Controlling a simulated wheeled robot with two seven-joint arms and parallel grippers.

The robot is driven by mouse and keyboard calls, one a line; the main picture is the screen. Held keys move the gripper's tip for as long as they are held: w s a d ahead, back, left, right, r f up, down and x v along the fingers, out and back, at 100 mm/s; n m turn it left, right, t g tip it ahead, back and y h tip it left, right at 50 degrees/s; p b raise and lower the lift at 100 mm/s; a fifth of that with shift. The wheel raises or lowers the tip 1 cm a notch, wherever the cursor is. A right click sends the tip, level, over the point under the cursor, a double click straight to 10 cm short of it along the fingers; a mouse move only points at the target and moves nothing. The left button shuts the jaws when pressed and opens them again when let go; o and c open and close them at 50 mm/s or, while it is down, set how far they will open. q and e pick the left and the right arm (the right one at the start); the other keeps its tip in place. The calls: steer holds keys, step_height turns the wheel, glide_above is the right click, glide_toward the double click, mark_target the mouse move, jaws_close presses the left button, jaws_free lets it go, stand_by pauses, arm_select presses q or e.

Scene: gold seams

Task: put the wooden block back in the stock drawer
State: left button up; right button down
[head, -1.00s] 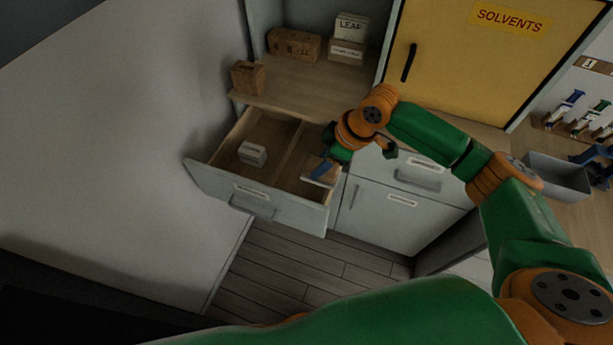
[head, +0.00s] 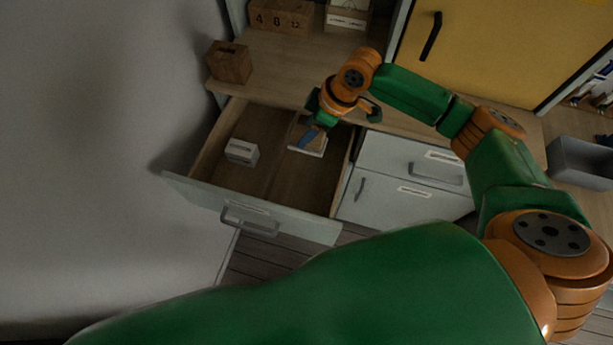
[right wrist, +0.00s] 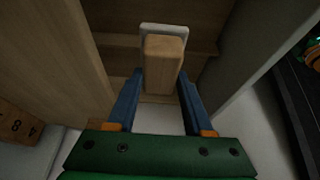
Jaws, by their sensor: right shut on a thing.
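The wooden block (right wrist: 164,60) is held between the blue fingers of my right gripper (right wrist: 160,95), with a pale white edge behind its far end. In the head view my right gripper (head: 306,138) points down over the rear of the open drawer's right compartment. The held block (head: 316,147) shows only in part below the fingers; I cannot tell if it touches the drawer floor. The stock drawer (head: 290,222) is pulled out, with a divider down its middle. My left gripper is not in view.
A white labelled box (head: 241,151) sits in the drawer's left compartment. A brown wooden box (head: 229,62) and a numbered wooden block (head: 281,15) stand on the shelf above. A yellow cabinet door (head: 480,50) is at the right. The right compartment's front is clear.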

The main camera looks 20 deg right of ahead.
step_height(320, 180, down, 18)
steer(key=b, duration=0.6)
steer(key=shift+s+r, duration=0.1)
steer(key=shift+s, duration=0.05)
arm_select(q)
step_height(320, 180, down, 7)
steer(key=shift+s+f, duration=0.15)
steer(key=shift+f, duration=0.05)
arm_select(e)
steer(key=shift+c, duration=1.5)
jaws_free()
arm_select(q)
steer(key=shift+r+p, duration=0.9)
steer(key=shift+p, duration=0.1)
arm_select(e)
steer(key=v, duration=1.2)
steer(key=shift+r, duration=0.1)
